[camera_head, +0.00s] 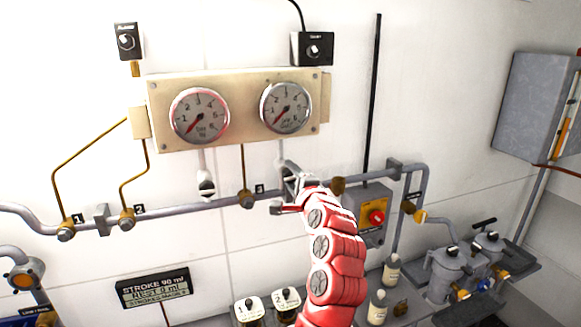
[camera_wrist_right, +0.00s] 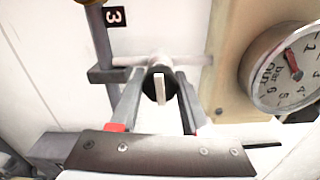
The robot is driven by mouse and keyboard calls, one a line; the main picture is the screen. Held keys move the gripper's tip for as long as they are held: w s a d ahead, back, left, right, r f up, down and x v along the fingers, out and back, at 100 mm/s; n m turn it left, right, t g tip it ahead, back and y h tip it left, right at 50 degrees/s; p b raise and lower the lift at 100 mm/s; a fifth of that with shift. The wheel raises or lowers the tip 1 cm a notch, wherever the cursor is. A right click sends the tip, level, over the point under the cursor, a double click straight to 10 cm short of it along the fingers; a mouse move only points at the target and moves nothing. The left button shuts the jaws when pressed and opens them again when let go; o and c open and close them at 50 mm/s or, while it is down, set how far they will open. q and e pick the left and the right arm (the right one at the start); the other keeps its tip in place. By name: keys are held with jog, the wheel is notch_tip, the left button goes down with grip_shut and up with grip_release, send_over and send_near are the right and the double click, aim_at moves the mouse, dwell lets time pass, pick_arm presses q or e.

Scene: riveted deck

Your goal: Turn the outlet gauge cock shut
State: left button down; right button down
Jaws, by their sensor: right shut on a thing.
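The outlet gauge (camera_head: 286,106) is the right-hand dial on the beige panel; its red needle points to the lower left. It also shows in the right wrist view (camera_wrist_right: 285,72). Below it, on a thin pale pipe, sits the outlet gauge cock (camera_wrist_right: 160,88), a dark round body with a pale bar handle. The bar lies crosswise to the pale pipe in the wrist view. My right gripper (camera_head: 291,180) is shut on the cock, one finger on each side; in the head view it hides most of the cock. My left gripper is out of view.
A grey pipe (camera_head: 180,209) runs below along the wall. A box with a red knob (camera_head: 372,214) is close to the right of my arm. Bottles and filters stand lower right.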

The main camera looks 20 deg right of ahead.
jog(key=shift+m+p, duration=0.35)
jog(key=shift+m, duration=0.05)
dwell(0.4)
jog(key=shift+c, duration=1.9)
grip_release()
jog(key=s+b, duration=1.7)
jog(key=b, duration=0.1)
jog(key=shift+s+d, duration=0.2)
jog(key=shift+d, duration=0.05)
